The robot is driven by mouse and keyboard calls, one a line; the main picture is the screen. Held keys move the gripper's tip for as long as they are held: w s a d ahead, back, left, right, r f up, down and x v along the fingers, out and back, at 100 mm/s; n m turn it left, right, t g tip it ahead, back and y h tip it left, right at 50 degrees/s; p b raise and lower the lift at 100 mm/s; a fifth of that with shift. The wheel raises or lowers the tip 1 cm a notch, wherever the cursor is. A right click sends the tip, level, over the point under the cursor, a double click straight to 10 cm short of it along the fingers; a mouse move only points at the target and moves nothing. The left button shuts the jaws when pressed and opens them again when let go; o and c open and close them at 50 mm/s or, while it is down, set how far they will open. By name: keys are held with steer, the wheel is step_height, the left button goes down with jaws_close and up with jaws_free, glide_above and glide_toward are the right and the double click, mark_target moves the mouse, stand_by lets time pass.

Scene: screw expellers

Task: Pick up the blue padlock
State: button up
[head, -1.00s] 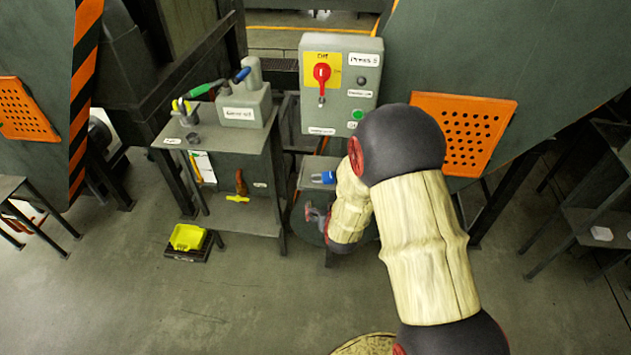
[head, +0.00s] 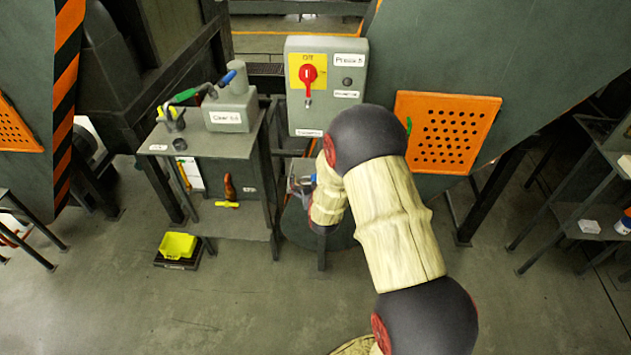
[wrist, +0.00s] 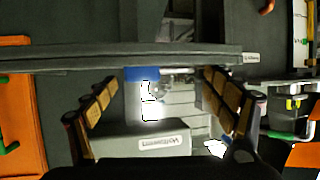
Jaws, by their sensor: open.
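The blue padlock (wrist: 142,73) shows in the wrist view between the fingers of my gripper (wrist: 160,80), left of the middle. Its blue body is at the top and a bright, shiny metal part shows below it. In the head view only a small bit of blue (head: 313,180) is visible beside my gripper (head: 300,184), and my arm hides much of that spot. The gripper is open, with one finger on each side of the padlock. I cannot tell whether either finger touches it.
A grey control box (head: 327,75) with a red switch stands behind my gripper. A metal stand (head: 215,140) with tools is to the left. A grey edge (wrist: 120,57) crosses the wrist view beyond the fingers.

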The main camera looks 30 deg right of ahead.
steer(key=shift+c, duration=1.3)
steer(key=c, duration=1.1)
steer(key=shift+r, duration=0.1)
steer(key=shift+w+r, duration=0.1)
steer(key=shift+r, duration=0.45)
step_height(320, 180, up, 2)
steer(key=shift+r+p, duration=0.25)
steer(key=shift+p, duration=0.1)
steer(key=s+a+r, duration=0.2)
steer(key=s+r, duration=0.1)
steer(key=s+a+r+p, duration=0.1)
steer(key=s+a+r, duration=0.2)
steer(key=s, duration=0.1)
steer(key=s+a+r+p, duration=0.1)
steer(key=s+a+r, duration=0.2)
steer(key=s, duration=0.1)
steer(key=shift+s+a+r, duration=0.1)
steer(key=shift+s, duration=0.15)
